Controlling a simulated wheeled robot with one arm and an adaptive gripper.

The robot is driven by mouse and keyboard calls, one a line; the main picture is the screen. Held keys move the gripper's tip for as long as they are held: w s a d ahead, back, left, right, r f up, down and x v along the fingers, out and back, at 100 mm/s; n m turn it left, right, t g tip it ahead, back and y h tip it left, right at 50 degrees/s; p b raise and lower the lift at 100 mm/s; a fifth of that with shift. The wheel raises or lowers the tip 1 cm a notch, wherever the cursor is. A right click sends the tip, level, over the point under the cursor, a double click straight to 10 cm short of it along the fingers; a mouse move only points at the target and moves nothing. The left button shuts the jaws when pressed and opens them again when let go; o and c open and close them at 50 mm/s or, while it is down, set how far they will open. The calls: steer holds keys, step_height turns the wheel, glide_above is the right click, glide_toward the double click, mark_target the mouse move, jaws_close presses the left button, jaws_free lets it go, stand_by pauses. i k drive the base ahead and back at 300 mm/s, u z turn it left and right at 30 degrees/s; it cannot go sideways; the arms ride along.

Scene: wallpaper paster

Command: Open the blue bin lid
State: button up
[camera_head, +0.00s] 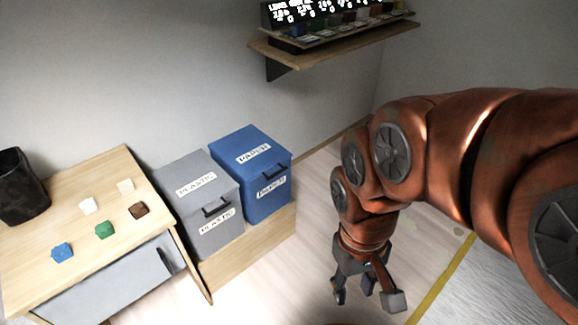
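The blue bin (268,197) stands against the back wall, left of the picture's middle. Its lid (244,147) is closed, with a "PAPER" label on the lid and another on the front. A dark handle (272,171) sits at the lid's front edge. My gripper (370,298) hangs over the floor, to the right of the bin and nearer to me, apart from it. It points downward with its fingers spread and nothing visible between them.
A grey bin (207,237) labelled "PLASTIC" stands left of the blue bin, both on a wooden base (250,252). A wooden desk (30,262) with several small coloured objects and a black container (20,187) is at left. A shelf (320,47) hangs above. Floor right of the bins is clear.

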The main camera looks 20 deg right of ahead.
mark_target(247, 151)
steer(key=u, duration=0.55)
steer(key=i, duration=0.9)
steer(key=u, duration=0.35)
